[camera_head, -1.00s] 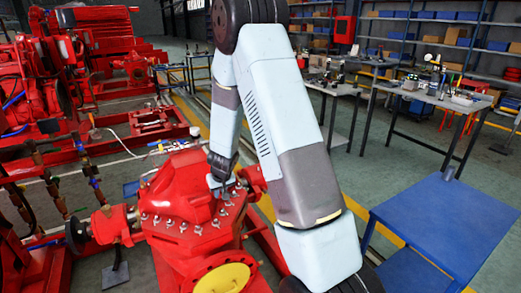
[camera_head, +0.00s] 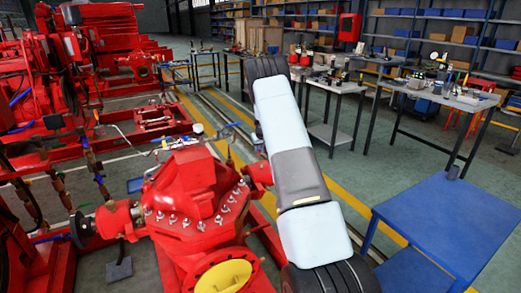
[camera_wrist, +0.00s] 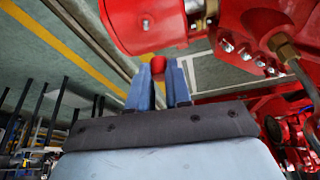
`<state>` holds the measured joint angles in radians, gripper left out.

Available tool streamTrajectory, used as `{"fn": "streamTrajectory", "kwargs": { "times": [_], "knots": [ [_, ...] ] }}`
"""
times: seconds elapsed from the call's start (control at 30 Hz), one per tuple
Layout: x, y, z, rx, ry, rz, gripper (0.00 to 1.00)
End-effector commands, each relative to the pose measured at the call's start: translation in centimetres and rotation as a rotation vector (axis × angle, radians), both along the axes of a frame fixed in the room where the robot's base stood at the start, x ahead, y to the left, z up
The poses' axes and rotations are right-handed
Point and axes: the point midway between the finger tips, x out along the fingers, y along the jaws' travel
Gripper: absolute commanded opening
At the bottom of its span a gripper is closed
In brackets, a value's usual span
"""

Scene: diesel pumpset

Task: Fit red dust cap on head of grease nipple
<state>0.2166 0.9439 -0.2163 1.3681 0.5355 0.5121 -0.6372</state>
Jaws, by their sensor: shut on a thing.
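The red dust cap (camera_wrist: 158,65) is a small red piece at the fingertips of my gripper (camera_wrist: 160,78) in the wrist view. The two blue-grey fingers are closed around its lower part, and its top sticks out beyond them. Just past the cap is a large red cylindrical housing (camera_wrist: 150,22); I cannot tell whether they touch, but they look apart. In the head view my gripper is not clearly visible, largely hidden behind my arm.
The red pump casing (camera_head: 190,205) with a row of bolts stands left of my arm. A brass fitting (camera_wrist: 284,50) with a pipe is at right in the wrist view. A blue table (camera_head: 450,225) stands at right. Workbenches (camera_head: 445,97) stand behind.

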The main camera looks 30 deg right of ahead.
Motion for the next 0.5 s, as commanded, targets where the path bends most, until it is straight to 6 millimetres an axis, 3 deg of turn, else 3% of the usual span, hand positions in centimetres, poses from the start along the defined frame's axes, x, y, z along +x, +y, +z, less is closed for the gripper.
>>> {"fn": "streamTrajectory", "kwargs": {
  "times": [0.13, 0.5],
  "knots": [
    [0.59, -1.57, -0.03, 0.0, -0.001, -0.004, 0.0],
    [0.61, -1.72, -0.03, 0.001, -0.001, 0.0, 0.0]
  ]
}}
